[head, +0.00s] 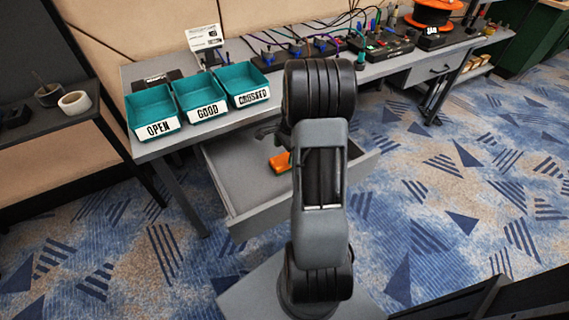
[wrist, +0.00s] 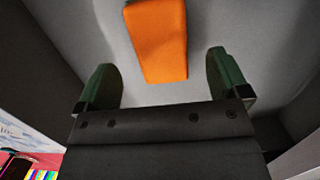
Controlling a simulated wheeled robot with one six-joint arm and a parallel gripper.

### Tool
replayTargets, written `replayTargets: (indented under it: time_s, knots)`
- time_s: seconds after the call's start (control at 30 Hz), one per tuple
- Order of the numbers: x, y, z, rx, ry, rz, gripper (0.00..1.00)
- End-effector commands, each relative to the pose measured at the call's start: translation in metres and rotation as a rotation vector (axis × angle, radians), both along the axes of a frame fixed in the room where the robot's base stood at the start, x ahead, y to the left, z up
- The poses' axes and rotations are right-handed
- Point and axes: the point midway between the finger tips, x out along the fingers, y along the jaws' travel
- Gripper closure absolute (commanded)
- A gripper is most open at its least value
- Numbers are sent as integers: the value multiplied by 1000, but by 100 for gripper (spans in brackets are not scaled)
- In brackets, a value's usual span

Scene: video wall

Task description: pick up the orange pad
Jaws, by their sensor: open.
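The orange pad (head: 280,162) lies in an open grey drawer (head: 250,207) under the workbench in the head view. The pad's near end reaches close to the line between the fingertips. In the head view my arm hides the right part of the drawer and most of my gripper.
Three teal bins labelled OPEN (head: 152,108), GOOD (head: 200,97) and CROSSED (head: 243,84) stand on the workbench (head: 190,142) above the drawer. Cables and devices (head: 385,45) fill the bench further right. A side shelf (head: 50,128) with a white cup (head: 75,103) is at left. The drawer walls surround the pad.

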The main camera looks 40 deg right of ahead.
Motion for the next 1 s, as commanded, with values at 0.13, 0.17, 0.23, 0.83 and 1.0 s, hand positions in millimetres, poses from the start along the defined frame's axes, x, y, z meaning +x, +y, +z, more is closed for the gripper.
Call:
replayTargets:
  time_s: [0.13, 0.17, 0.23, 0.83, 1.0]
  knots:
    - [0, 2, -19, 3, 4, 1, 6]
    - [0, 2, -24, 1, 3, 0, 6]
    - [1, 3, -34, 3, 4, 1, 6]
    - [1, 5, -47, 0, 1, 0, 28]
    - [1, 5, -47, 0, 1, 0, 45]
